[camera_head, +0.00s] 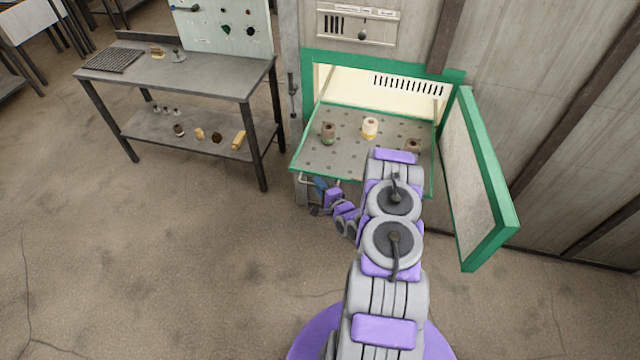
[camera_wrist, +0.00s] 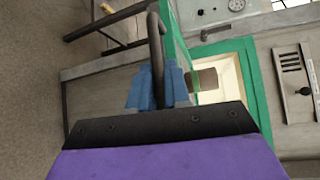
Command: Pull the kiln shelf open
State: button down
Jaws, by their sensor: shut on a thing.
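The kiln (camera_head: 309,68) has a green frame, and its door (camera_head: 480,180) stands open to the right. The perforated kiln shelf (camera_head: 350,152) extends out of the opening, with small pots on it. My gripper (camera_head: 318,184) is low at the shelf's front edge, left of my arm, which hides part of that edge. In the wrist view, the blue fingers of my gripper (camera_wrist: 158,88) are shut on a dark bar handle (camera_wrist: 155,38) beside the green shelf edge.
Three small pots (camera_head: 370,128) stand on the shelf. A grey metal workbench (camera_head: 200,78) with a lower shelf stands to the left, holding small items. The floor (camera_head: 150,270) in front and to the left is clear. The open door bounds the right side.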

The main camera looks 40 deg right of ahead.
jog(key=shift+s+f, duration=0.1)
jog(key=shift+f, duration=0.1)
jog(key=c, duration=1.3)
grip_release()
jog(key=shift+c, duration=0.2)
jog(key=shift+o, duration=0.6)
jog(key=shift+d, duration=0.15)
jog(key=shift+r, duration=0.1)
jog(key=s+a+r, duration=0.1)
jog(key=s+r, duration=0.1)
jog(key=s, duration=1.5)
jog(key=shift+r+p, duration=0.15)
jog(key=shift+p, duration=0.25)
jog(key=shift+w, duration=0.1)
